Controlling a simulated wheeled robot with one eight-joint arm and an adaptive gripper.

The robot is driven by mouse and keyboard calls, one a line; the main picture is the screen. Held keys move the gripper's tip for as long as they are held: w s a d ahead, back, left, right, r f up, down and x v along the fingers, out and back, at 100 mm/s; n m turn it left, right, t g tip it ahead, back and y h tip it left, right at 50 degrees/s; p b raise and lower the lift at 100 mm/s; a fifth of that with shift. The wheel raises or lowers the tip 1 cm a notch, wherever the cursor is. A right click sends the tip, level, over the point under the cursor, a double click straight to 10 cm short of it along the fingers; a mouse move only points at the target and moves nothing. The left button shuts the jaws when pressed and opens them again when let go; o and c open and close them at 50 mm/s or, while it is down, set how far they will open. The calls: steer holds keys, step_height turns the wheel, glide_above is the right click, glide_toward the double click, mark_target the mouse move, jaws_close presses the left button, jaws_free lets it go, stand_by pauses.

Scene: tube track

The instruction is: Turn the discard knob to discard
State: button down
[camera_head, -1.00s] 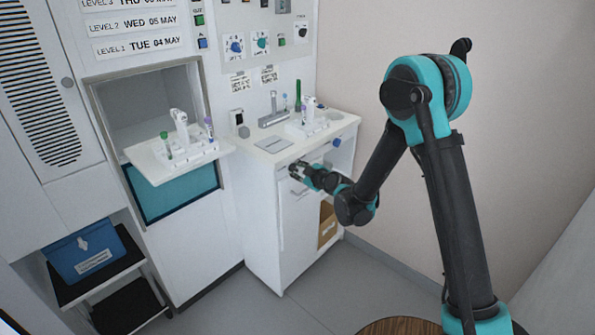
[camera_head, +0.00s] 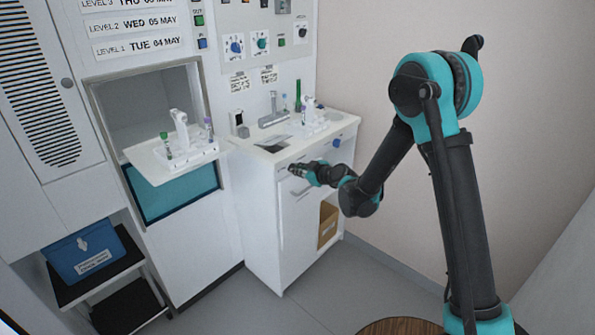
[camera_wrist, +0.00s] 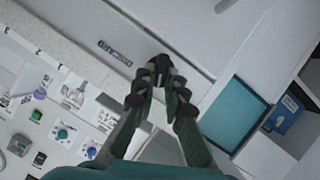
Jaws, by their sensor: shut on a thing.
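My gripper (camera_head: 293,169) is at the upper front of the white cabinet, below the worktop's left part. In the wrist view its dark fingers (camera_wrist: 162,73) close on a small dark knob, mostly hidden between the fingertips. The word DISCARD (camera_wrist: 115,53) is printed beside it on the cabinet front, so I take it as the discard knob. How far the knob is turned cannot be read. A dark opening (camera_head: 270,148) shows in the worktop above my gripper, with a pale flap (camera_head: 280,138) at its back edge.
A blue knob (camera_head: 336,143) sits farther right on the cabinet front. A rack with tubes (camera_head: 312,125) stands on the worktop. Left of the cabinet, a tray (camera_head: 143,160) with tubes juts from the wall recess. A blue bin (camera_head: 85,255) is at lower left. The floor in front is clear.

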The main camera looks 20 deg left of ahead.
steer(key=m+g+y, duration=0.1)
steer(key=m, duration=0.2)
steer(key=w+m+g, duration=0.1)
steer(key=m+g, duration=0.1)
steer(key=m+g+y, duration=0.1)
steer(key=m+g, duration=0.1)
steer(key=m, duration=0.1)
steer(key=shift+w+d+f+m+y, duration=0.1)
steer(key=shift+w+d+m+y, duration=0.1)
steer(key=shift+d+m+y, duration=0.15)
steer(key=shift+g, duration=0.3)
stand_by(0.3)
steer(key=c, duration=1.6)
jaws_free()
steer(key=v, duration=1.2)
